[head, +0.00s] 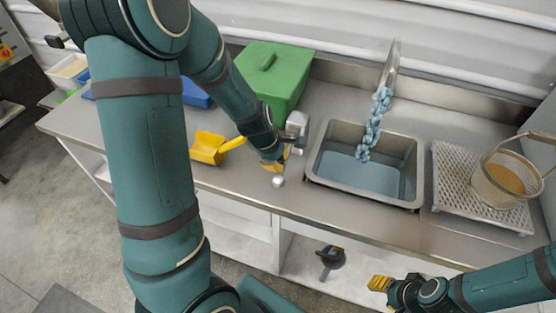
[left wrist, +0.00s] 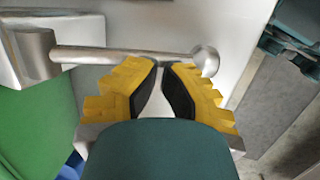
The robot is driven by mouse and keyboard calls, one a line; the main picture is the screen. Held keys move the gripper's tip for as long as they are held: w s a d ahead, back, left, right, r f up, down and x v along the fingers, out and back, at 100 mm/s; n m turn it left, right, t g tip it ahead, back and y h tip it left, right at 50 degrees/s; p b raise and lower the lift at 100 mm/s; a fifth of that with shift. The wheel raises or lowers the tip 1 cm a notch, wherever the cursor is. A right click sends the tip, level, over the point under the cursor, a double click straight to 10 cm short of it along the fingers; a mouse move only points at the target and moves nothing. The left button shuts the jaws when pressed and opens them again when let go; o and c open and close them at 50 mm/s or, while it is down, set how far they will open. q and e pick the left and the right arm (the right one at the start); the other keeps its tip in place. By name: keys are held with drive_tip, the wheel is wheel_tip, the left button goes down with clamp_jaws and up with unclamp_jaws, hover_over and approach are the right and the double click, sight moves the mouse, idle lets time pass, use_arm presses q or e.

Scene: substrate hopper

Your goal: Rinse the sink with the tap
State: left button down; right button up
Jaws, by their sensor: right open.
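The steel sink (head: 330,180) is set into the counter, with blue-grey liquid (head: 365,178) on its bottom. The tap spout (head: 391,62) stands behind it, and a stream of light blue drops (head: 372,128) falls from it into the sink. The tap lever (head: 278,181) has a ball end and lies left of the sink; its bar (left wrist: 110,55) crosses the left wrist view. My left gripper (head: 276,165) is at the lever, its yellow fingertips (left wrist: 161,64) nearly together against or just short of the bar. My right gripper (head: 378,284) is open and empty, in front of the counter.
A green lidded box (head: 272,70) stands behind the lever. A yellow scoop (head: 210,148) lies left of it. Right of the sink, a perforated tray (head: 455,185) bears a round sieve (head: 495,185). A dark object (head: 330,258) sits on the lower shelf.

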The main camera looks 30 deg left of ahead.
use_arm(q)
drive_tip(key=shift+s+f, duration=0.15)
drive_tip(key=shift+f, duration=0.05)
idle(0.7)
